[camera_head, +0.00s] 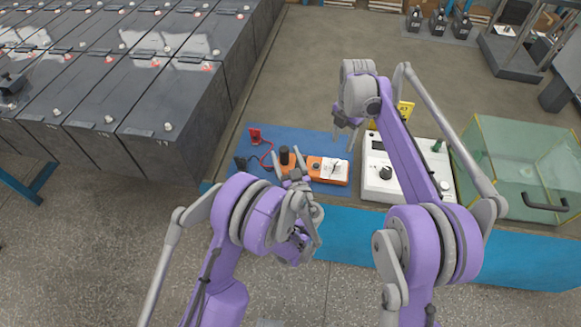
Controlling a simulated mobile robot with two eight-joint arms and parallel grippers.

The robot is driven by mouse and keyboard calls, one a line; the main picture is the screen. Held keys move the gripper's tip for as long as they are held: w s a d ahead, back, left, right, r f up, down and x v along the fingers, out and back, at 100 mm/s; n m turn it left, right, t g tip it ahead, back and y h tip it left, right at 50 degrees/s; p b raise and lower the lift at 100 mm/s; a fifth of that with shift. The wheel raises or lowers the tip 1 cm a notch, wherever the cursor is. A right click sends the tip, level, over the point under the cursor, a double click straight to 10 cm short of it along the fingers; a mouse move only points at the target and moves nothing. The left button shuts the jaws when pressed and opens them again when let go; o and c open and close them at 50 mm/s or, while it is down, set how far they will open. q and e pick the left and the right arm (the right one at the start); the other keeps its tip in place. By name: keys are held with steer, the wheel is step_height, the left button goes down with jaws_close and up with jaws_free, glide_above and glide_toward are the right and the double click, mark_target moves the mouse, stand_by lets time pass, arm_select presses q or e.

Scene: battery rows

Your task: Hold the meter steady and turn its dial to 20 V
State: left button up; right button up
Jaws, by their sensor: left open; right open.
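The orange meter (314,172) lies on a blue mat near the front edge of the bench, with a pale panel (334,168) on its right part. A dark upright knob-like piece (284,156) shows at its left end; I cannot tell if it is the dial. The scale marks are too small to read. My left gripper (286,163) is open over the meter's left end and hides part of it; contact is unclear. My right gripper (343,131) is open above and behind the meter's right end, apart from it.
A red lead (262,146) lies on the blue mat (224,176) left of the meter. A white instrument box with a black knob (386,173) stands to the right, then a clear greenish case (515,165). Battery rows (130,85) fill the left.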

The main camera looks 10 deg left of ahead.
arm_select(q)
steer(key=shift+x, duration=1.05)
jaws_close()
stand_by(0.5)
